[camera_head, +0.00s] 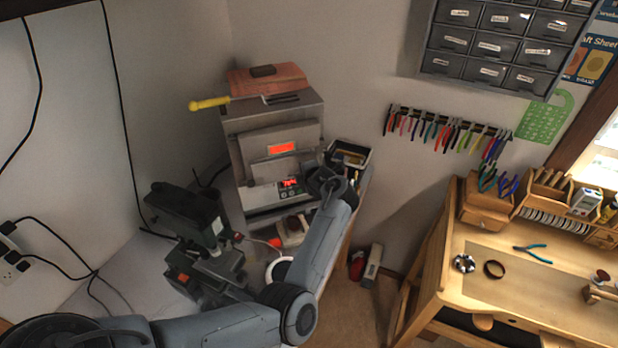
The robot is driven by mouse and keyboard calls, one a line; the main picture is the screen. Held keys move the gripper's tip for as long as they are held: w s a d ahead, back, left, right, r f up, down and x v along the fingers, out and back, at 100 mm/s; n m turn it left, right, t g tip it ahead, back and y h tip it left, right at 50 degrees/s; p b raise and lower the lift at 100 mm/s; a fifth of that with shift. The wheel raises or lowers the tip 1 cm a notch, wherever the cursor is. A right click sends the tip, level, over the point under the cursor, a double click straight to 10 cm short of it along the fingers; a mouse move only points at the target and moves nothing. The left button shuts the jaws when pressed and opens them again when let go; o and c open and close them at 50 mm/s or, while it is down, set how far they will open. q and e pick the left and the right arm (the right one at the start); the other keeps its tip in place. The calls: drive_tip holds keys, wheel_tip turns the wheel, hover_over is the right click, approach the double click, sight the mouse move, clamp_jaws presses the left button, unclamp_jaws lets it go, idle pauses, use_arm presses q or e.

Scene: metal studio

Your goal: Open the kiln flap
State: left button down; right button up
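The kiln (233,122) is a grey box on the bench at the left of the view. Its front flap (255,151) is a grey panel with a glowing orange window, and it looks shut or nearly so. Below it is a panel with a red lit display (289,183). My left arm reaches up from the bottom left, and its gripper (324,180) is at the kiln's lower right front corner, beside the display. The fingers are dark and small. I cannot tell whether they are open or touch the kiln. My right gripper is out of view.
A dark green machine (197,226) stands in front, to the left. A dark bin (349,155) is right of the kiln. A wooden workbench (500,262) is at the right, with floor between.

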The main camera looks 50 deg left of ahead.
use_arm(q)
drive_tip(key=shift+r, duration=0.1)
idle(0.3)
drive_tip(key=c, duration=1.2)
unclamp_jaws()
drive_tip(key=shift+a, duration=0.1)
drive_tip(key=shift+c, duration=0.2)
drive_tip(key=b+v, duration=0.2)
drive_tip(key=v, duration=0.9)
drive_tip(key=shift+a, duration=0.1)
